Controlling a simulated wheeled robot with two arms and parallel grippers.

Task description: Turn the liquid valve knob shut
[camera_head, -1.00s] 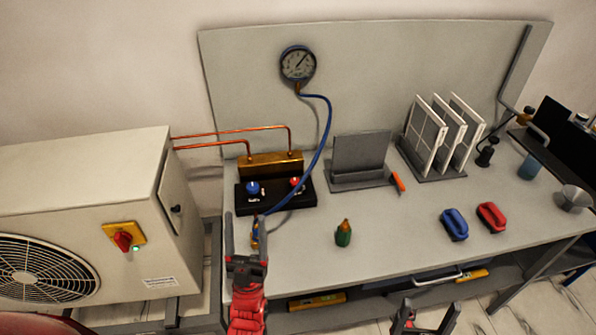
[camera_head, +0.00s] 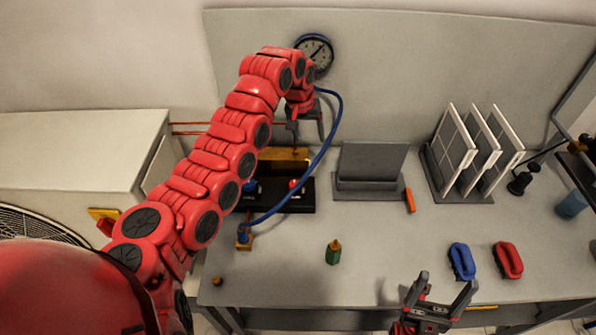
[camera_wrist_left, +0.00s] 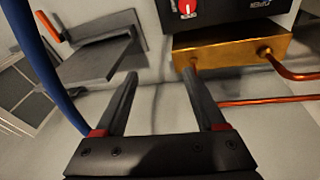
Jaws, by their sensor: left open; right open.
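The valve block is a black base (camera_head: 300,203) with a brass manifold (camera_head: 285,155) behind it. It carries a blue knob (camera_head: 252,187) on the left and a red knob (camera_head: 296,185) on the right. I cannot read which is the liquid valve. The red knob with its white pointer (camera_wrist_left: 187,8) also shows at the top of the left wrist view; the blue knob does not. My left gripper (camera_head: 306,128) is open and empty, above and behind the block near the back panel. My right gripper (camera_head: 447,284) is open and empty at the table's front edge.
A blue hose (camera_head: 325,150) runs from the gauge (camera_head: 315,52) past my left gripper to a brass fitting (camera_head: 244,238). A grey stand (camera_head: 370,165) and an orange-handled tool (camera_head: 410,200) stand right of the block.

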